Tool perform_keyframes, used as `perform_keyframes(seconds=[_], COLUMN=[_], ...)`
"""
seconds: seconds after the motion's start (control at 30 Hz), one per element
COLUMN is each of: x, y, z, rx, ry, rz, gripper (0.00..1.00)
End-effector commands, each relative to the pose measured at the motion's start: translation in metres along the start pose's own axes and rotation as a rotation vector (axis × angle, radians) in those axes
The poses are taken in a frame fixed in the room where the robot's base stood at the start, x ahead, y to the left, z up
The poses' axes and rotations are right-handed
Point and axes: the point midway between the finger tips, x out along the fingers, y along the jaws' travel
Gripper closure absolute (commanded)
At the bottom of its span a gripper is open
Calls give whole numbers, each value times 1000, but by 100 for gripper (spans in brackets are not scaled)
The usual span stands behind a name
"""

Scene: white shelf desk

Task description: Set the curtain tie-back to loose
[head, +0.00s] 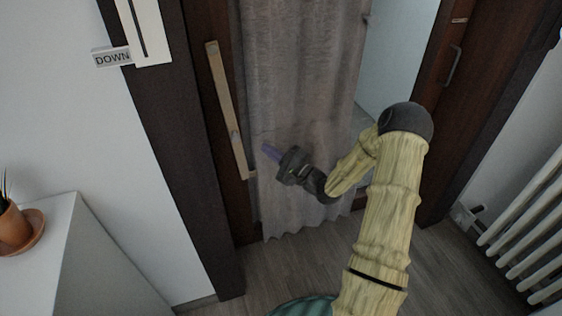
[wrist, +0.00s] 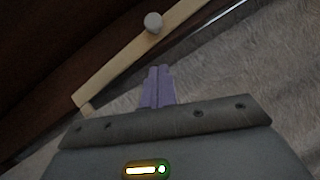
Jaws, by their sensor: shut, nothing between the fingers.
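The grey curtain (head: 300,75) hangs in the doorway and fills the right of the wrist view (wrist: 250,90). A pale wooden strip (head: 219,85) runs upright on the dark frame at the curtain's left edge. I cannot read any marking that names this strip as the tie-back. My gripper (head: 266,150) is shut and empty, its purple fingers together. It is in front of the curtain, just right of the knob and slightly lower, apart from it in the picture.
A white slotted panel (head: 152,30) with a "DOWN" tag (head: 111,57) is on the wall at upper left. A white cabinet (head: 60,240) with a terracotta pot (head: 14,228) stands at left. A white radiator (head: 530,215) is at right. Bare floor shows below the curtain.

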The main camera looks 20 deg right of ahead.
Motion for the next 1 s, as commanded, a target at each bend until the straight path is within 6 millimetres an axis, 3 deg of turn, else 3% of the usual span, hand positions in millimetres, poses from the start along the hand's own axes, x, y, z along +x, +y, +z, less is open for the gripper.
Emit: perform_keyframes(seconds=[0.13,0.3,0.77,1.0], x=[27,44,53,66], y=[2,2,0,15], z=[1,20,29,47], rx=[-3,0,0,74], ry=[-5,-3,-1,-6], rz=[-1,0,0,-51], gripper=[100,100,100,100])
